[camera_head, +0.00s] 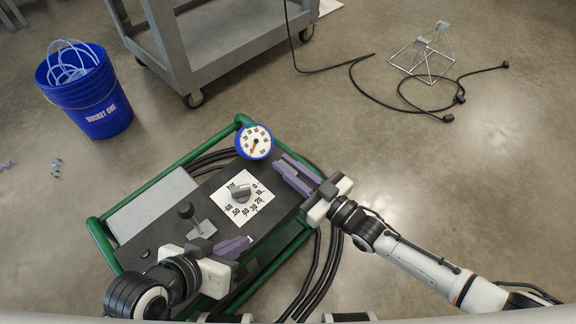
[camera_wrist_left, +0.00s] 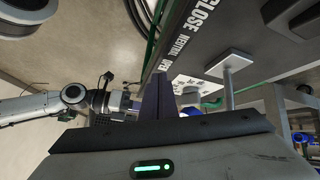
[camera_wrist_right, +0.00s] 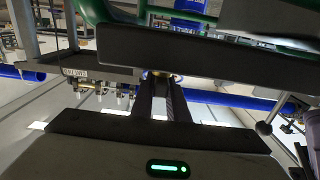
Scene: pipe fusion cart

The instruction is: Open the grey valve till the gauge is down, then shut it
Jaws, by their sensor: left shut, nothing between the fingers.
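The grey valve knob (camera_head: 240,192) sits on a white dial plate (camera_head: 261,196) with numbers, on the cart's black panel. The round gauge (camera_head: 254,142) has a blue rim, and its orange needle points to the lower left; its figures are too small to read. My left gripper (camera_head: 246,241) is shut and empty, below the knob and beside the lever. Its fingers show together in the left wrist view (camera_wrist_left: 158,98). My right gripper (camera_head: 281,163) is at the panel's right edge, right of the knob and below the gauge, with a narrow gap between its fingers and nothing held.
The cart has a green tube frame (camera_head: 170,165). Hoses lie along its sides. A blue bucket (camera_head: 104,107), a grey trolley (camera_head: 215,45) and a wire stand (camera_head: 428,62) are farther off.

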